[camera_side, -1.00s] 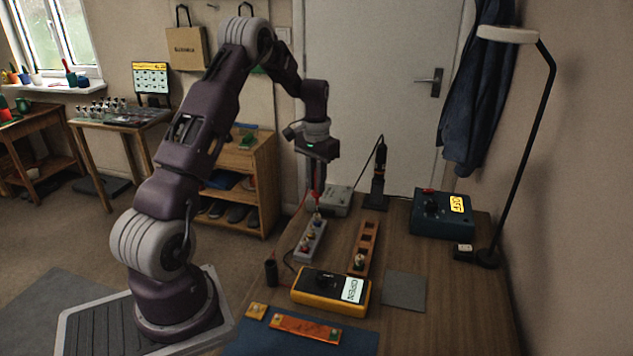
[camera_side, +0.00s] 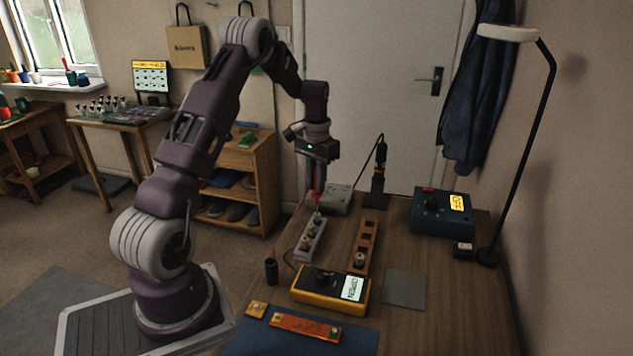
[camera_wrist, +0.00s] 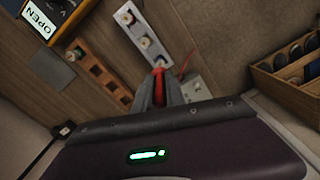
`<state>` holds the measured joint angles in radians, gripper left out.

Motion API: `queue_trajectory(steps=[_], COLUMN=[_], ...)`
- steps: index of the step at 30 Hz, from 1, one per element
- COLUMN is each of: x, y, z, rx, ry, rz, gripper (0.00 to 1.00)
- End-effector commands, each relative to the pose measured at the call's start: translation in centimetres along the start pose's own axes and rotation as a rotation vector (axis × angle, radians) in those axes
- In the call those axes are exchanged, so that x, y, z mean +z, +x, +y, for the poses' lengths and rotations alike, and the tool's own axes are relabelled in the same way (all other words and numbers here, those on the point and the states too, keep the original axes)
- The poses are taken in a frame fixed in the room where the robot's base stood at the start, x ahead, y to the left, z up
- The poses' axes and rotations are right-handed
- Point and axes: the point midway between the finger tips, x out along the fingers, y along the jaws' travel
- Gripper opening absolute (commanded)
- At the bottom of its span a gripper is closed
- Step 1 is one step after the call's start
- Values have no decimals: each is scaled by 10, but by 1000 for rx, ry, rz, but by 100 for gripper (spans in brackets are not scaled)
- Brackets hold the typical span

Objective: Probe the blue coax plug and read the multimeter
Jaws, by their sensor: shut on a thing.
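My gripper (camera_side: 316,190) is shut on a red probe (camera_side: 316,199) with a red lead, pointing down at the far end of the grey plug strip (camera_side: 311,243). The probe (camera_wrist: 159,66) also shows between my fingers in the wrist view. Its tip is at or just above the far plug; contact and that plug's colour are unclear.
A brown wooden rack (camera_side: 366,238) holding a plug stands right of the strip. A blue box (camera_side: 443,212) with a yellow display is at the back right. A black holder (camera_side: 271,271), grey pad (camera_side: 404,290) and soldering stand (camera_side: 376,196) are nearby. Bare table lies at right.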

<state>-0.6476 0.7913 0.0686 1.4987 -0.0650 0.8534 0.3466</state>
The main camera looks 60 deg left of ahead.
Motion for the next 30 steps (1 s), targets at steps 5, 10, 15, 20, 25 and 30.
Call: queue_trajectory(steps=[5, 10, 15, 20, 25, 30], x=[0, 0, 0, -1, -1, 0], y=[1, 1, -5, -22, -40, -50], z=[0, 0, 0, 0, 0, 0], rx=[0, 0, 0, -1, -1, -1], ry=[0, 0, 0, 0, 0, 0], rz=[0, 0, 1, 3, 3, 1], gripper=[0, 0, 0, 0, 0, 0])
